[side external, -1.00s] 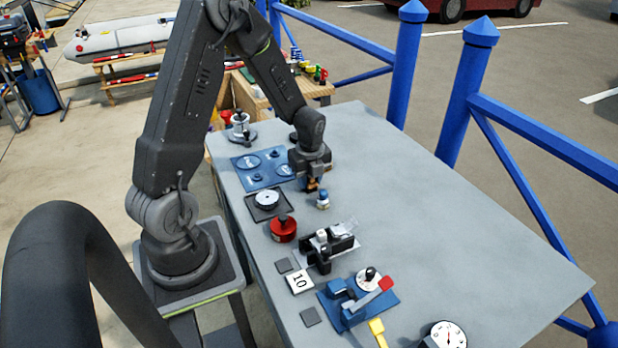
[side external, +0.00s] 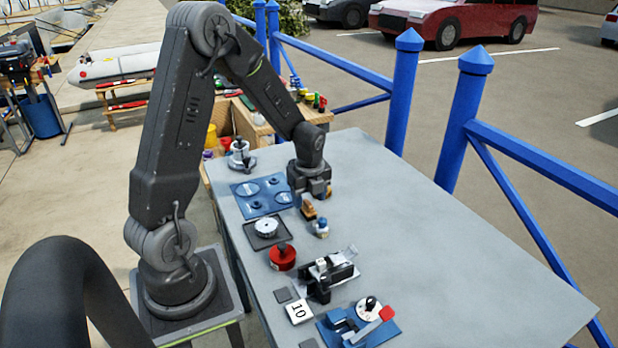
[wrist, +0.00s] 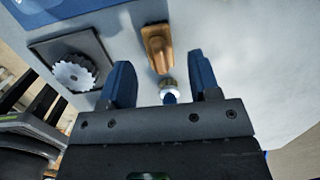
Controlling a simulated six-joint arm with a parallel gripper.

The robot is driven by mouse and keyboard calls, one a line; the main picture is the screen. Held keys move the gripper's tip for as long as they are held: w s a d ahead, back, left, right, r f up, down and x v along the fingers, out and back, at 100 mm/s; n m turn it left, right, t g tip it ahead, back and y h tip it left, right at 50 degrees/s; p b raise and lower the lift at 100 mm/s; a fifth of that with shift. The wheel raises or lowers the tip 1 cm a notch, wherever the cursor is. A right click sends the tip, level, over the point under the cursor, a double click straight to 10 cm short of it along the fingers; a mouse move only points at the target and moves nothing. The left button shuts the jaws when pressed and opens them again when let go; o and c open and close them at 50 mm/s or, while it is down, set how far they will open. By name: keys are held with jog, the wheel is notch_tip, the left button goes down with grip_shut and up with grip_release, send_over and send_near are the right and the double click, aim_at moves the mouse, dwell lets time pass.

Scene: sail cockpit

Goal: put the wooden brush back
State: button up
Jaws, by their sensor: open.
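The wooden brush (side external: 308,211) is a small tan-brown block on the grey table, just below my gripper (side external: 312,194). In the wrist view the brush (wrist: 157,46) lies ahead of my open gripper (wrist: 163,80), between the lines of its two blue fingers and apart from them. The jaws hold nothing. A small white and blue capped item (side external: 320,229) stands close beside the brush. It also shows in the wrist view (wrist: 168,91), partly hidden, between the fingers. I cannot tell which spot is the brush's own place.
A blue panel (side external: 251,207) with round parts lies left of the brush. Nearer are a toothed disc (side external: 266,228) on a dark plate, a red knob (side external: 282,258), a black and clear fixture (side external: 333,275) and a blue lever device (side external: 352,325). The table's right side (side external: 430,230) is clear.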

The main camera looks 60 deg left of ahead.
aim_at(309, 205)
jog(key=s+d+r+n+t, duration=0.1)
jog(key=s+d+r+n, duration=0.1)
jog(key=d+r+n, duration=0.45)
jog(key=s+d+r+n+t, duration=0.15)
jog(key=d+r, duration=0.25)
jog(key=r, duration=0.6)
jog(key=s+d+r+n+t+h, duration=0.1)
jog(key=s+d+r+n, duration=0.3)
jog(key=s+d+n, duration=0.5)
jog(key=shift+s+n+t, duration=0.3)
jog(key=shift+n+t, duration=0.2)
jog(key=shift+t, duration=0.35)
